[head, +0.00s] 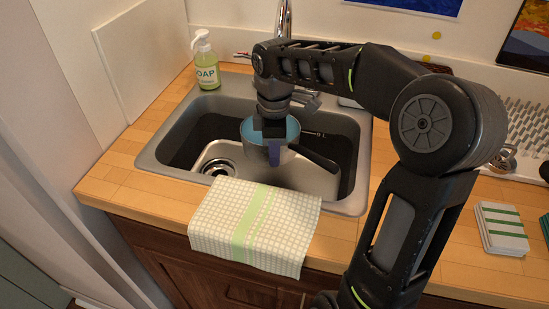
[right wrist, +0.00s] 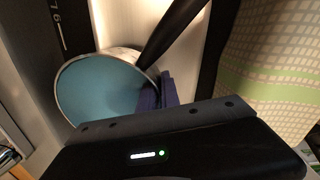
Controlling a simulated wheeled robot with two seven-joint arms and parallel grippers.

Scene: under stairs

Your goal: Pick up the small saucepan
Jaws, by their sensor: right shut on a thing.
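The small saucepan (head: 291,130) has a blue inside, a light metal rim and a dark handle (head: 316,158) pointing to the lower right. It is within the sink basin (head: 180,128); I cannot tell whether it touches the bottom. My right gripper (head: 273,150) reaches down over it and is shut on its near wall, close to the handle. In the right wrist view the saucepan (right wrist: 98,88) lies beside the blue-purple finger (right wrist: 158,95), which hides part of the rim. My left gripper is not in view.
A checked towel (head: 255,222) hangs over the sink's front edge. A soap bottle (head: 205,62) stands at the back left and the faucet (head: 285,20) rises behind the sink. A folded striped cloth (head: 501,228) and a dish rack (head: 523,125) are at the right.

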